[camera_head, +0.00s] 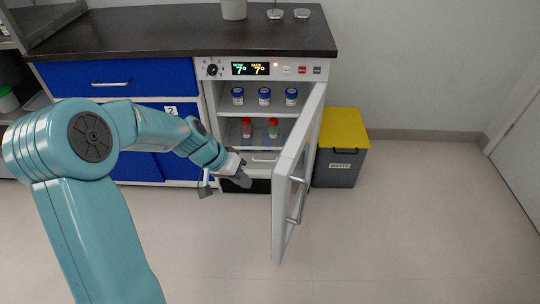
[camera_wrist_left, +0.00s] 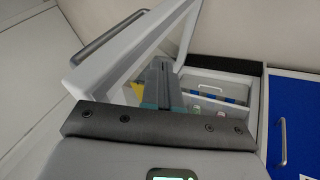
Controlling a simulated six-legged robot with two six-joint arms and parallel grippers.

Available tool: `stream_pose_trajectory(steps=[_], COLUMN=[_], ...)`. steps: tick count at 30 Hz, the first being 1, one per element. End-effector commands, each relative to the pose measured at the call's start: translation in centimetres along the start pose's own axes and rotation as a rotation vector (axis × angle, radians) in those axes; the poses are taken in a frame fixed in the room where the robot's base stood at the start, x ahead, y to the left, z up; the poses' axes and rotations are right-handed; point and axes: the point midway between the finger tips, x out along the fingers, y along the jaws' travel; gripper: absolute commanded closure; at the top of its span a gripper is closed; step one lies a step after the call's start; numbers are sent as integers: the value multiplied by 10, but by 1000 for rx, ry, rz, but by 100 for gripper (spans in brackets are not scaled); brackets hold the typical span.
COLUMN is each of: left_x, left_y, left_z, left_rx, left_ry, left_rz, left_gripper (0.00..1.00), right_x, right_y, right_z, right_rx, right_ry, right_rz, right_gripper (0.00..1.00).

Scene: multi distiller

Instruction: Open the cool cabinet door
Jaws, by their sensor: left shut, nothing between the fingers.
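The cool cabinet (camera_head: 207,88) stands under the dark counter, with its front open. Its white-framed door (camera_head: 281,205) is swung out on the right side and juts toward me. The door handle (camera_head: 297,203) is a metal bar; it also shows at upper left in the left wrist view (camera_wrist_left: 110,36). My left gripper (camera_head: 240,181) is shut and empty, low in front of the opening, left of the door and apart from the handle. In the left wrist view its fingers (camera_wrist_left: 162,85) point toward the inner side of the door and the cabinet. My right gripper is not in view.
Blue-capped jars (camera_head: 264,97) and red-capped bottles (camera_head: 273,128) stand on the shelves inside. A grey waste bin with a yellow lid (camera_head: 342,130) stands right of the door. Blue drawers (camera_head: 118,77) are left of the cabinet. The floor (camera_head: 400,230) at right is clear.

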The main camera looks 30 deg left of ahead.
Motion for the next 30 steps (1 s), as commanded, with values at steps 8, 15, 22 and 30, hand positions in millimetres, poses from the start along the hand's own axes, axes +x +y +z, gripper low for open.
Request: stream_pose_trajectory(steps=[8,15,22,30], left_x=[-102,-75,-23,8], left_y=[8,10,13,38], left_z=[-35,-38,-45,-49], left_rx=[87,96,96,98], left_ry=[108,108,107,110], left_rz=[47,54,53,52], left_gripper=[100,100,100,100], right_x=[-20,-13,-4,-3], right_y=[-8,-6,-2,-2], right_z=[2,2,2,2], right_rx=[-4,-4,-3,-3], right_ry=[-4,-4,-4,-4], right_rz=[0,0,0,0], right_gripper=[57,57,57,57])
